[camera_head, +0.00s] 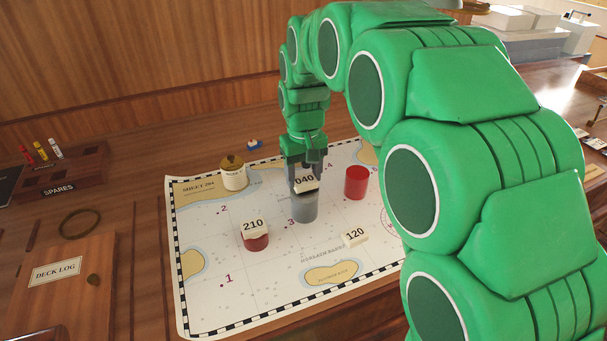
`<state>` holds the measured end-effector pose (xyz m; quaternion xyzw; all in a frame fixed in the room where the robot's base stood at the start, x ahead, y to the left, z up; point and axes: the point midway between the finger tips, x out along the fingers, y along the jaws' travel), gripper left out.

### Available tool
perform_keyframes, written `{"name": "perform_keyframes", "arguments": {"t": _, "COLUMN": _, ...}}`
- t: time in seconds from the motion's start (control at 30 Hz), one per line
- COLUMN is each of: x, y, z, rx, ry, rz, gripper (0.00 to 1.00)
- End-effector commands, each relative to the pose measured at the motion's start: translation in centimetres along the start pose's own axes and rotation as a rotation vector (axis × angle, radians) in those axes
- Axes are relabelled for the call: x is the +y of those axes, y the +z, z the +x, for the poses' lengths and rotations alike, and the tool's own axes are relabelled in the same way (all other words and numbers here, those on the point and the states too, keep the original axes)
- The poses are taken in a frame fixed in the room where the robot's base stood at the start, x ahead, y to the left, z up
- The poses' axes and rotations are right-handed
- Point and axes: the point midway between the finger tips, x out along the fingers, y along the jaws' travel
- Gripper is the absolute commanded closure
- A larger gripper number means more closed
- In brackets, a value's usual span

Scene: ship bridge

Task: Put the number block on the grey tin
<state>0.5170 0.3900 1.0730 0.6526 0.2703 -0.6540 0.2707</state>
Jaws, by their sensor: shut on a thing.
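My gripper (306,172) is shut on the number block marked 040 (304,181). The block is at the top of the grey tin (304,207), in the middle of the chart. I cannot tell whether the block touches the tin's top or is held just above it. A block marked 210 (254,227) sits on a low red tin (256,243) to the left. The gripper fingers hide part of the 040 block.
A taller red tin (355,183) stands right of the grey tin. A white pot with a brass lid (233,174) stands at the back left. The chart (225,290) is clear at front left. A spares rack (58,172) and deck log (62,272) lie left.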

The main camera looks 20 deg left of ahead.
Motion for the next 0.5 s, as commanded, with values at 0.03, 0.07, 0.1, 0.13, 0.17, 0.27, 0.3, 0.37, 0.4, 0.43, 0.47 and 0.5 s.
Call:
{"name": "perform_keyframes", "arguments": {"t": 0.03, "x": -0.02, "y": 0.0, "z": 0.36, "rx": 0.0, "ry": 0.0, "rz": -0.001, "gripper": 0.7}}
{"name": "perform_keyframes", "arguments": {"t": 0.07, "x": -0.02, "y": -0.01, "z": 0.44, "rx": 0.001, "ry": 0.0, "rz": -0.001, "gripper": 0.7}}
{"name": "perform_keyframes", "arguments": {"t": 0.1, "x": -0.01, "y": -0.03, "z": 0.46, "rx": 0.002, "ry": 0.001, "rz": -0.001, "gripper": 0.7}}
{"name": "perform_keyframes", "arguments": {"t": 0.13, "x": -0.01, "y": -0.03, "z": 0.44, "rx": 0.002, "ry": 0.001, "rz": -0.001, "gripper": 0.7}}
{"name": "perform_keyframes", "arguments": {"t": 0.17, "x": -0.01, "y": -0.04, "z": 0.42, "rx": 0.002, "ry": 0.001, "rz": -0.001, "gripper": 0.7}}
{"name": "perform_keyframes", "arguments": {"t": 0.27, "x": -0.01, "y": -0.03, "z": 0.41, "rx": 0.002, "ry": 0.001, "rz": -0.001, "gripper": 0.7}}
{"name": "perform_keyframes", "arguments": {"t": 0.3, "x": -0.01, "y": -0.02, "z": 0.43, "rx": 0.002, "ry": 0.0, "rz": -0.001, "gripper": 0.7}}
{"name": "perform_keyframes", "arguments": {"t": 0.37, "x": -0.01, "y": -0.01, "z": 0.54, "rx": 0.001, "ry": 0.0, "rz": 0.0, "gripper": 0.7}}
{"name": "perform_keyframes", "arguments": {"t": 0.4, "x": -0.01, "y": -0.01, "z": 0.63, "rx": 0.001, "ry": 0.0, "rz": 0.0, "gripper": 0.7}}
{"name": "perform_keyframes", "arguments": {"t": 0.43, "x": -0.01, "y": -0.01, "z": 0.7, "rx": 0.001, "ry": 0.0, "rz": 0.0, "gripper": 0.7}}
{"name": "perform_keyframes", "arguments": {"t": 0.47, "x": -0.01, "y": -0.01, "z": 0.69, "rx": 0.001, "ry": 0.0, "rz": 0.0, "gripper": 0.39}}
{"name": "perform_keyframes", "arguments": {"t": 0.5, "x": -0.01, "y": -0.02, "z": 0.68, "rx": 0.001, "ry": 0.0, "rz": 0.0, "gripper": 0.32}}
